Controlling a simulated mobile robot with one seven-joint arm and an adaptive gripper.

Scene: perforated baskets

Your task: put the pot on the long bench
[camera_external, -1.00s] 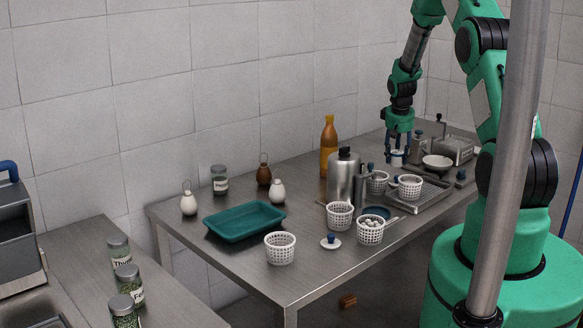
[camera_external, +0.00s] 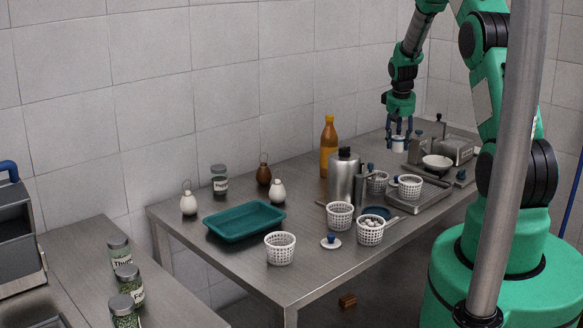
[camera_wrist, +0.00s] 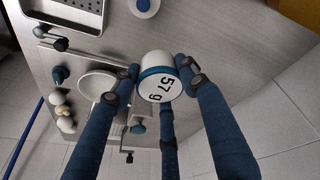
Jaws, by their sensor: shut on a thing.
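A small white pot with a blue band (camera_external: 398,144) is in my gripper (camera_external: 398,130) near the far end of the steel bench (camera_external: 330,273). In the wrist view the pot (camera_wrist: 155,62) shows "57 g" on its end, and the dark blue fingers of my gripper (camera_wrist: 160,75) are closed around it. The pot looks a little above the surface; the exact gap is hard to tell. A second steel bench (camera_external: 70,240) with jars stands at the lower left. I cannot tell from the pictures which one is called the long bench.
A white bowl (camera_external: 437,161) and a balance-like device (camera_external: 457,150) are right of my gripper. A steel tray (camera_external: 430,196), white perforated baskets (camera_external: 280,248), a steel flask (camera_external: 341,177) and an amber bottle (camera_external: 329,147) stand nearby. A teal tray (camera_external: 244,222) lies farther left.

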